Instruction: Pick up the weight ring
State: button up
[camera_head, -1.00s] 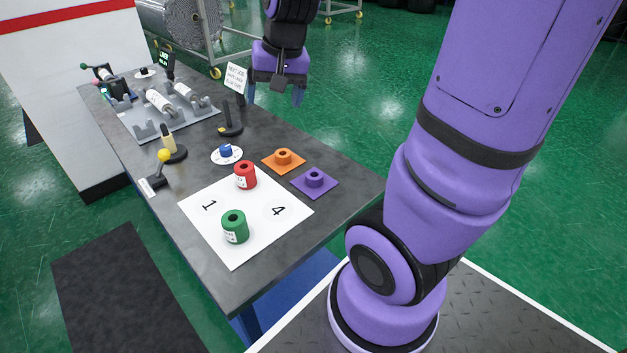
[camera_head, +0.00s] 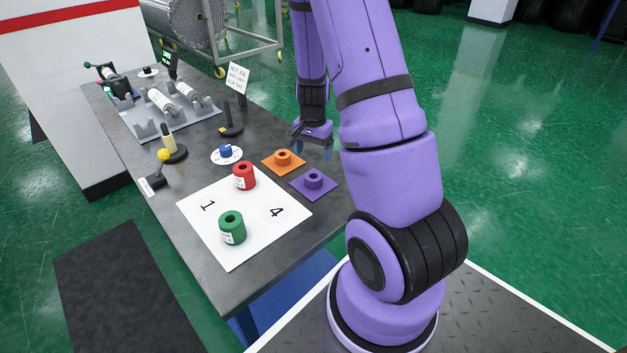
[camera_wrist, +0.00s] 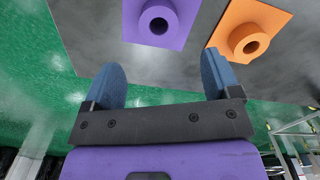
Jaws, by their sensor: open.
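I cannot tell for sure which piece is the weight ring. A purple ring (camera_head: 313,179) sits on a purple square plate, and an orange ring (camera_head: 282,157) sits on an orange square plate. A red roll (camera_head: 244,176) and a green roll (camera_head: 232,228) stand on a white sheet. My gripper (camera_head: 312,148) is open and empty, above the table's right edge beyond the orange plate. In the wrist view, its blue fingers (camera_wrist: 162,76) are spread, with the purple ring (camera_wrist: 158,22) and orange ring (camera_wrist: 248,42) ahead.
The white sheet (camera_head: 240,256) bears the numbers 1 and 4. A yellow-knobbed lever (camera_head: 163,156), dark posts and a grey rack (camera_head: 180,127) with white rollers stand farther back. A small sign (camera_head: 238,77) stands at the far edge. My arm covers part of the table's right side.

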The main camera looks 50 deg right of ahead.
aim_at(314, 176)
jog(key=f, duration=1)
jog(key=shift+d, duration=0.2)
jog(key=c, duration=1.1)
jog(key=shift+r, duration=0.1)
